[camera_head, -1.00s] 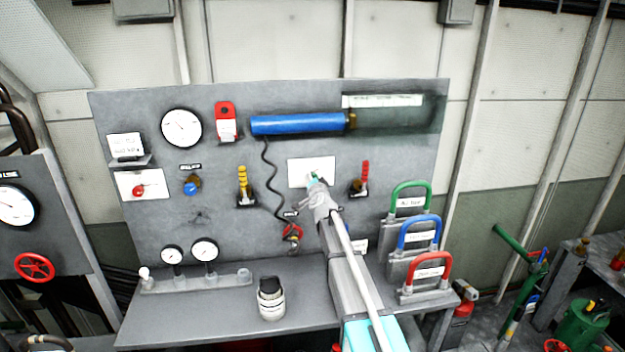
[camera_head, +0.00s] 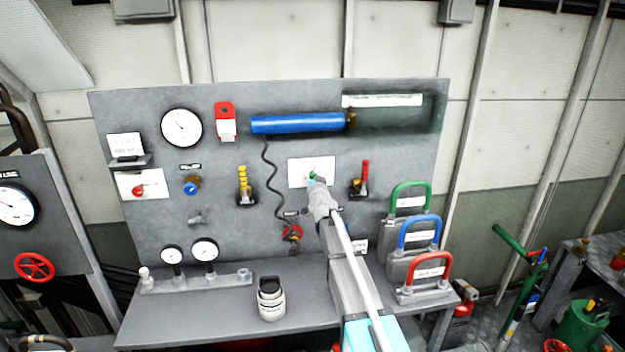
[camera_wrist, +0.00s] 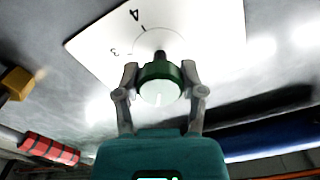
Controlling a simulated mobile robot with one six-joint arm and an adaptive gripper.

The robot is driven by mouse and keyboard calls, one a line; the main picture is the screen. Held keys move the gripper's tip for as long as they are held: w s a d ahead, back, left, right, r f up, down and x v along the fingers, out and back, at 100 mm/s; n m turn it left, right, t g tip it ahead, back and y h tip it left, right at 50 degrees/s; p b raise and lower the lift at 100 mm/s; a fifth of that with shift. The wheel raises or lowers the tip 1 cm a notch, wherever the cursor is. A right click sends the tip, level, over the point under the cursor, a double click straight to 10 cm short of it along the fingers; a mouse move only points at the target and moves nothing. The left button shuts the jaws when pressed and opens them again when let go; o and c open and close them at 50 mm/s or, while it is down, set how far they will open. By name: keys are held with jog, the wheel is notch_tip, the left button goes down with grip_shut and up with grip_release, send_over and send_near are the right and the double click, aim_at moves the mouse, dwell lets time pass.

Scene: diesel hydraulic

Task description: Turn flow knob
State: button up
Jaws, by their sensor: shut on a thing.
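The flow knob (camera_wrist: 160,84) is a green round knob with a pale face. It sits on a white dial plate (camera_wrist: 95,42) with the numbers 3 and 4 showing. In the wrist view my gripper (camera_wrist: 158,90) has one finger on each side of the knob and is shut on it. In the head view my gripper (camera_head: 316,188) reaches the lower part of the white plate (camera_head: 304,168) on the grey panel. There the arm end hides part of the knob.
A red-handled valve (camera_head: 364,174) is close to the right, a yellow-handled one (camera_head: 243,184) to the left. A blue cylinder (camera_head: 298,123) is above. Green, blue and red handles (camera_head: 408,198) stand on the bench at right.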

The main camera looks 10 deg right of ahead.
jog(key=n, duration=0.7)
jog(key=shift+w, duration=0.1)
dwell(0.4)
jog(key=o, duration=1.1)
jog(key=shift+o, duration=0.2)
jog(key=s, duration=1.2)
